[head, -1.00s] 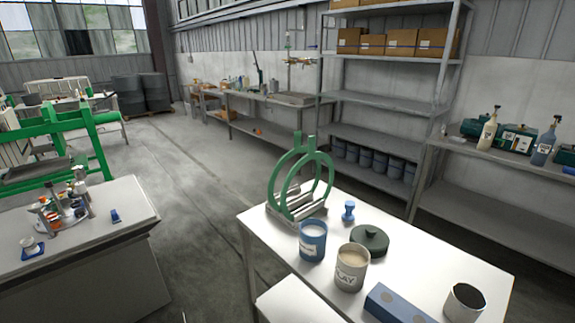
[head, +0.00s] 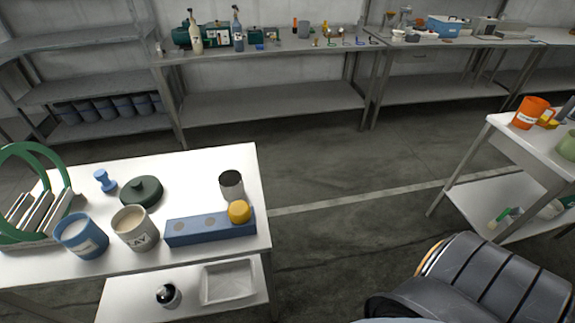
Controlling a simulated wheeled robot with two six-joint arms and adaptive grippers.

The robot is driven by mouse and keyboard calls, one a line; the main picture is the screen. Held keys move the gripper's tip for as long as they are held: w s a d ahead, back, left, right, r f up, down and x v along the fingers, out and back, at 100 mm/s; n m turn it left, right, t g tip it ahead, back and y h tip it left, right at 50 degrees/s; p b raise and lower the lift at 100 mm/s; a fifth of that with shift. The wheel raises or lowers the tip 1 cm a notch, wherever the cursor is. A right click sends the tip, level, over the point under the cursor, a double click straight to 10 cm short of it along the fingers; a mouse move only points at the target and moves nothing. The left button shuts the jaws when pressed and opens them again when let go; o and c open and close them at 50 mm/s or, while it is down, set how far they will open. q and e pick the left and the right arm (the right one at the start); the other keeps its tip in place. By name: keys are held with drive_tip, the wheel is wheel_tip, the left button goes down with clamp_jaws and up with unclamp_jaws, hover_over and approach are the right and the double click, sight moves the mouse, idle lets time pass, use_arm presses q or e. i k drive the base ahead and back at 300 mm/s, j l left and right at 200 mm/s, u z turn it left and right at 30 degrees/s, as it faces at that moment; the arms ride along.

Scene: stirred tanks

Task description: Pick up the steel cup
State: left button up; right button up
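The steel cup (head: 231,187) stands upright on the white table (head: 205,165) at the left, near its right back corner. It is a small grey cylinder with a dark open mouth. A yellow round piece (head: 239,211) sits in front of it, on the right end of a blue block (head: 195,231), and overlaps the cup's lower edge in the picture. Neither of my grippers is in view.
A dark green lid (head: 141,191), a blue stamp-like piece (head: 104,181), a grey cup (head: 135,229), a blue cup (head: 80,237) and a green ring stand (head: 36,205) share the table. A side table (head: 494,125) with an orange mug (head: 531,113) stands right. Open floor lies between.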

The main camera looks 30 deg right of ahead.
sight(231, 182)
drive_tip(key=z, duration=0.5)
drive_tip(key=i+j+z, duration=0.1)
drive_tip(key=j, duration=0.35)
drive_tip(key=i+j+z, duration=0.1)
drive_tip(key=j, duration=0.35)
drive_tip(key=j+z, duration=0.1)
drive_tip(key=j, duration=0.4)
drive_tip(key=i, duration=0.05)
